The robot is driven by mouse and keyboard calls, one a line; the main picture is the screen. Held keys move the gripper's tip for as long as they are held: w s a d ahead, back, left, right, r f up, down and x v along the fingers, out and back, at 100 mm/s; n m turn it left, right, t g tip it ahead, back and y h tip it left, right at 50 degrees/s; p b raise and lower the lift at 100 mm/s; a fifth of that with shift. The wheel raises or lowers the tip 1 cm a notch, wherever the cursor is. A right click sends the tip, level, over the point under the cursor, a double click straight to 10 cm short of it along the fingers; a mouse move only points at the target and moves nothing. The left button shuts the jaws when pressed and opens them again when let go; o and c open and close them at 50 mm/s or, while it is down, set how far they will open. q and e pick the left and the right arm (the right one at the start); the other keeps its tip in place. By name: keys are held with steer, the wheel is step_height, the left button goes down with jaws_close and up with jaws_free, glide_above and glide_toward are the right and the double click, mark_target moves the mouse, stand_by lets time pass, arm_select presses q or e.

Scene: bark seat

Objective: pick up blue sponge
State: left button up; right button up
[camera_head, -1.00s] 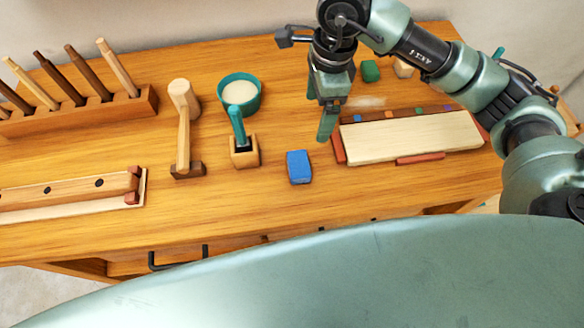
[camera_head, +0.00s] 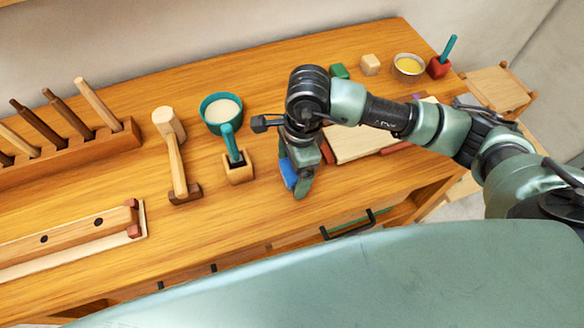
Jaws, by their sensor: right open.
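The blue sponge (camera_head: 287,176) lies on the wooden workbench (camera_head: 110,233), partly hidden by my right gripper. My right gripper (camera_head: 301,191) is open and points down right at the sponge, with a finger in front of the sponge's right side. I cannot tell whether the fingers touch it. My left gripper is not in view.
A pale board (camera_head: 357,143) lies to the right, partly under my arm. The bench's front edge is close.

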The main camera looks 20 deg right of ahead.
steer(key=shift+f, duration=0.1)
steer(key=c, duration=1.4)
steer(key=shift+r, duration=0.7)
step_height(320, 180, up, 19)
steer(key=b, duration=0.2)
steer(key=shift+f+b, duration=0.15)
steer(key=shift+b, duration=0.15)
